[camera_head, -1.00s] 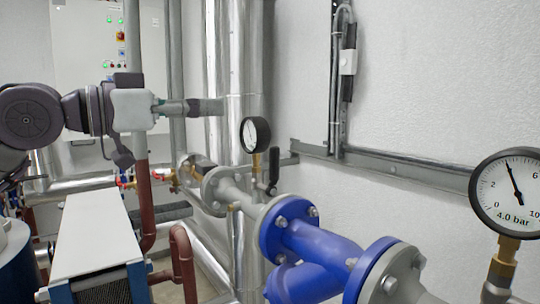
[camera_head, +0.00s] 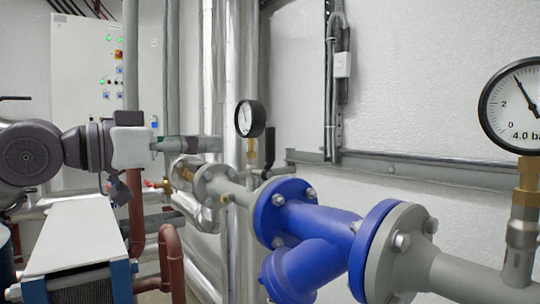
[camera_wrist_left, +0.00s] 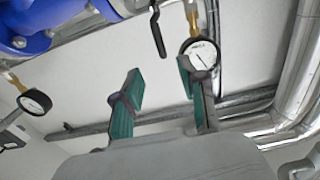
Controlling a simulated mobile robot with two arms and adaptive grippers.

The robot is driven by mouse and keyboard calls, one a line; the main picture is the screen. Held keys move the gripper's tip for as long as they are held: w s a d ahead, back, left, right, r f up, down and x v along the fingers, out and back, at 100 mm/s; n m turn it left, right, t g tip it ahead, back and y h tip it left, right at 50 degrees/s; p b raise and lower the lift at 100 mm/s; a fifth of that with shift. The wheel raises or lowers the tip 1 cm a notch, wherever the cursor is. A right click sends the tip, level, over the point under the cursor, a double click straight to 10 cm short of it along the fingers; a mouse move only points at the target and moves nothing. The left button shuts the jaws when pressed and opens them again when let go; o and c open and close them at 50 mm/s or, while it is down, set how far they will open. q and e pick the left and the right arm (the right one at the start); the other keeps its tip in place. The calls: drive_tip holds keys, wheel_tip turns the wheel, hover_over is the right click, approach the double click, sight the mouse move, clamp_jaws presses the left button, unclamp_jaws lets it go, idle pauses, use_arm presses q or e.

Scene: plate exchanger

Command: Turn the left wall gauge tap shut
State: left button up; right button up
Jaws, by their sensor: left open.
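The left wall gauge (camera_head: 250,118) is a round, black-rimmed dial on a brass stem above the grey pipe. Its tap has a black lever handle (camera_head: 268,146), which stands upright just right of the stem. My left gripper (camera_head: 214,144) points right, at about the lever's height, left of the stem and apart from it. In the left wrist view, its two green-padded fingers (camera_wrist_left: 158,88) are spread and empty. The gauge (camera_wrist_left: 201,55) shows behind one fingertip there, and the black lever (camera_wrist_left: 156,32) hangs beyond the gap. My right gripper is out of view.
A blue valve body (camera_head: 305,225) and grey flanges fill the lower middle. Vertical silver pipes (camera_head: 235,60) rise behind the gripper. Brown pipes (camera_head: 170,255) and a white-topped unit (camera_head: 75,235) are lower left.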

sight(265, 141)
use_arm(q)
drive_tip(key=p+x, duration=0.3)
drive_tip(key=x, duration=1)
drive_tip(key=shift+w+d, duration=0.2)
clamp_jaws()
